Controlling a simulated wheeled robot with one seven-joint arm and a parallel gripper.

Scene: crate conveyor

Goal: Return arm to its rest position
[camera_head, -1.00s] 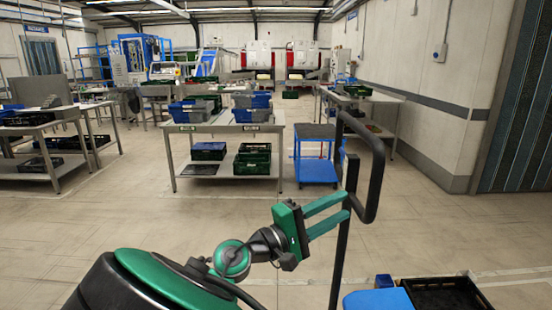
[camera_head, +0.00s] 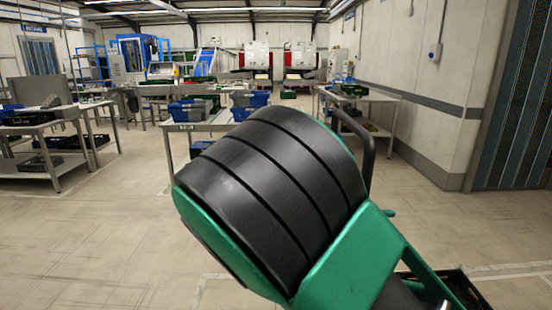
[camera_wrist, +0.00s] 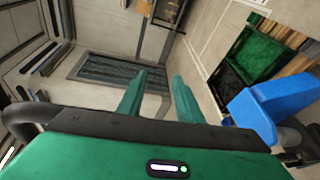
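My gripper (camera_wrist: 158,80) shows in the wrist view with its two green fingers apart and nothing between them. In the head view my green and black arm link fills the middle and lower right. It hides most of my gripper; only a small green tip shows at its right edge, beside the black handle bar.
A black crate (camera_head: 462,288) is at the lower right, partly behind my arm. A black handle bar (camera_head: 370,150) rises behind my arm. A blue object (camera_wrist: 255,105) is at the right of the wrist view. A table with blue and grey crates (camera_head: 190,112) stands ahead.

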